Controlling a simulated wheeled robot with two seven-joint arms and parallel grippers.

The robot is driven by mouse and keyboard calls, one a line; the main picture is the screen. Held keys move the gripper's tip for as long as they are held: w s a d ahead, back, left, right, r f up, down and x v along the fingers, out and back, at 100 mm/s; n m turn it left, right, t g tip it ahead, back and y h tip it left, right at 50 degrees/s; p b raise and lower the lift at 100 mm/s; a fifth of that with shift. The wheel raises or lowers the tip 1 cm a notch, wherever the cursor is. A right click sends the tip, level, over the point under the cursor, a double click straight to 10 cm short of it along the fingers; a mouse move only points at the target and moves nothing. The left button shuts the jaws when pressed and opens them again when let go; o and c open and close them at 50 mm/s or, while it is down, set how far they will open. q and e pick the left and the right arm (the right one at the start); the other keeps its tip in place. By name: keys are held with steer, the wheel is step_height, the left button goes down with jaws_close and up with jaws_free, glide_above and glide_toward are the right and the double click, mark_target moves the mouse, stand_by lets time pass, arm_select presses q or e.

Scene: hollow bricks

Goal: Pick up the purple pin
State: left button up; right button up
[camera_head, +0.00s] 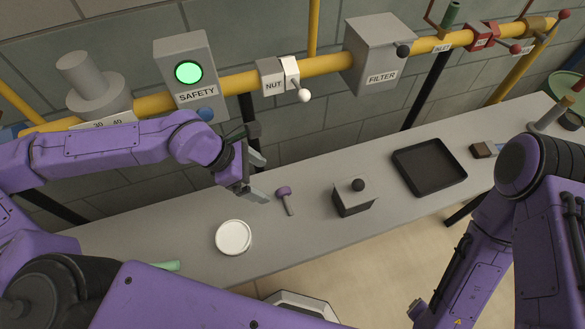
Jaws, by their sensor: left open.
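The purple pin (284,192) is on the grey bench, with a rounded purple head and a thin grey shaft pointing toward the picture's bottom. I cannot tell whether it stands or lies. My left gripper (261,178) is open and empty, a little to the left of the pin's head and apart from it. Its two grey fingers point right, toward the pin. Nothing hides the pin. My right arm comes in from the right and bends down past the bench's front edge. Its gripper does not show.
On the bench (330,235) are a white round lid (233,237), a grey box with a black knob (355,197), a black tray (428,166) and a small brown block (481,150). A yellow pipe (238,83) with SAFETY (188,75), NUT and FILTER (379,58) fittings runs above the bench.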

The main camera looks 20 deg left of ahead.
mark_target(286, 197)
arm_select(q)
steer(key=x, duration=0.3)
steer(key=s+x, duration=0.1)
steer(key=shift+w+d+f, duration=0.1)
steer(key=shift+d+f, duration=0.1)
steer(key=shift+d, duration=0.05)
steer(key=x, duration=0.5)
steer(key=shift+w+f, duration=0.3)
steer(key=shift+f, duration=0.05)
steer(key=c, duration=1.3)
steer(key=shift+s, duration=0.15)
steer(key=c, duration=0.4)
steer(key=shift+f, duration=0.1)
jaws_close()
